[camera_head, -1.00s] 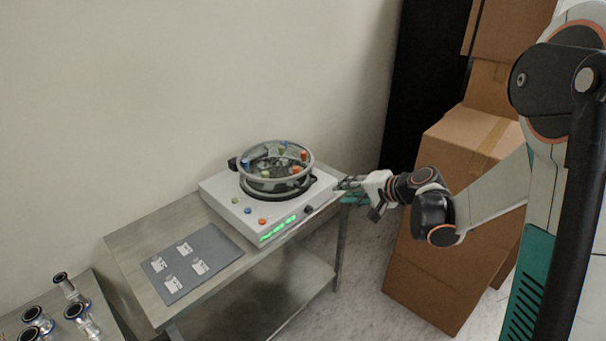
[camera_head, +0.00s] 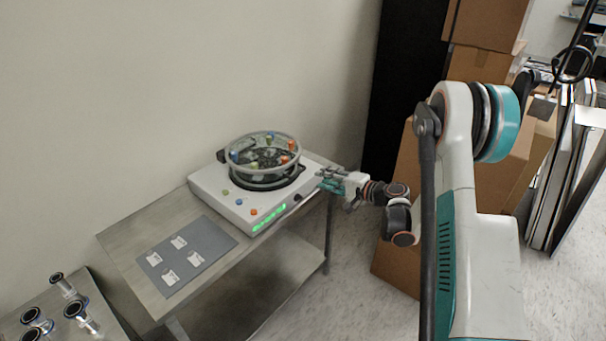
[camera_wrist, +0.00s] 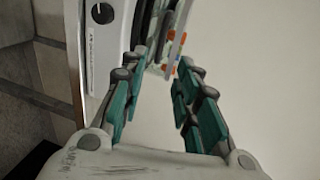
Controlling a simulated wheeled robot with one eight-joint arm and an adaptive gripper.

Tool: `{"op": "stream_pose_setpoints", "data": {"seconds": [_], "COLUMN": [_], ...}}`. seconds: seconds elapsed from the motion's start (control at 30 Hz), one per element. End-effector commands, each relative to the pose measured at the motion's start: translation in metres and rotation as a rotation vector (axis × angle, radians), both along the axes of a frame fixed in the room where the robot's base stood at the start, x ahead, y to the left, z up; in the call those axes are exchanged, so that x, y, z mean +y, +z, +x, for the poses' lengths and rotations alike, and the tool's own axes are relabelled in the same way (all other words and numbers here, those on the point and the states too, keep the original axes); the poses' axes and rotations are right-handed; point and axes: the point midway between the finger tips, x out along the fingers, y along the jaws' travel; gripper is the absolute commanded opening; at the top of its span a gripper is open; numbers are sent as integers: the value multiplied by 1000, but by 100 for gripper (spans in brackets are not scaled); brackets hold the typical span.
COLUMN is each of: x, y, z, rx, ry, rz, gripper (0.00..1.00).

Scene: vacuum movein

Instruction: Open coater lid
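The coater (camera_head: 222,183) is a white box on the steel table, with coloured buttons and a green display on its front. On top sits a round dark chamber with a clear ring-shaped lid (camera_head: 264,143) carrying several coloured knobs. The lid appears shut; its exact seating is hard to tell. My gripper (camera_head: 322,180) is at the coater's right edge, to the right of the lid. In the wrist view, its teal fingers (camera_wrist: 163,62) are spread apart and empty. The lid's edge (camera_wrist: 176,38) shows beyond the fingertips, apart from them as far as I can see.
A grey mat (camera_head: 215,240) with several labelled pieces lies on the steel table (camera_head: 130,243), left of the coater. Metal fittings (camera_head: 80,312) stand on another surface at lower left. Cardboard boxes (camera_head: 400,255) are stacked behind my arm. A plain wall is behind the coater.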

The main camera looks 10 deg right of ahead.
Motion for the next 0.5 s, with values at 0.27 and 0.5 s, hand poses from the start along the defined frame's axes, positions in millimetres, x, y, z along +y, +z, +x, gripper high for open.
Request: {"op": "stream_pose_setpoints", "data": {"seconds": [0.27,0.5], "x": [34,52], "y": [-14,-20], "z": [44,71], "rx": [0,-1], "ry": [3,0], "rz": [1,-1], "gripper": [29,29]}}
